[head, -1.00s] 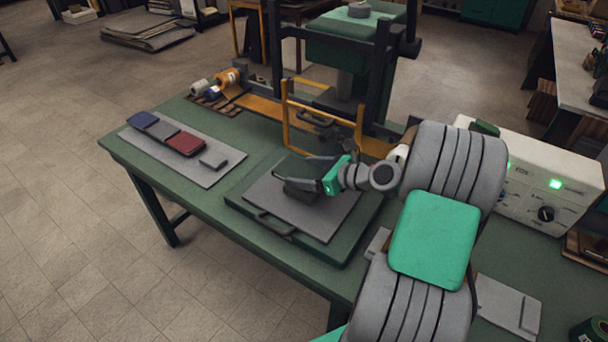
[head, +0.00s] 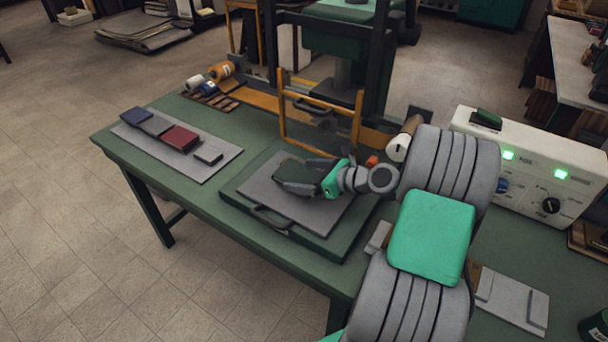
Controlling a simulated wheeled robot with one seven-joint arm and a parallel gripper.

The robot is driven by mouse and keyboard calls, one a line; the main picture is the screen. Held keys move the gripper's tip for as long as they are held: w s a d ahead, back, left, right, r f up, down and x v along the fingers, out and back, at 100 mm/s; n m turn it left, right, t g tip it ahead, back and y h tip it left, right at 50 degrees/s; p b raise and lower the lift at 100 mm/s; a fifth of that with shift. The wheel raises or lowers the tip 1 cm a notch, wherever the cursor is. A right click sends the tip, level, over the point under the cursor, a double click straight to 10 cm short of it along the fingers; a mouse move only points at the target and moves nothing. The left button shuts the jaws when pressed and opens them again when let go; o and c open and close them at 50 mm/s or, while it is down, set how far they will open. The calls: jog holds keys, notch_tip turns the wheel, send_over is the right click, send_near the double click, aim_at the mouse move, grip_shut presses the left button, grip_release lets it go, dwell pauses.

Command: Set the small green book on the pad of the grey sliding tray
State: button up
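The grey sliding tray's pad (head: 318,217) lies flat on a dark green base on the bench, with a dark handle at its front edge. My gripper (head: 297,174) is low over the back half of the pad, pointing left. A small dark green book (head: 289,169) shows between and beside its fingers, lying about flat over the pad. The fingers are apart with the book's width between them. I cannot tell whether they press on it, or whether its underside touches the pad. Part of the book is hidden by the near finger.
A grey board (head: 215,165) at left bears blue, grey and red books and a small grey block. An orange frame (head: 283,120) stands right behind the tray. A white control box (head: 535,165) with a green block on top stands at right. The pad's front is clear.

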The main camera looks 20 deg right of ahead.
jog(key=shift+o, duration=0.7)
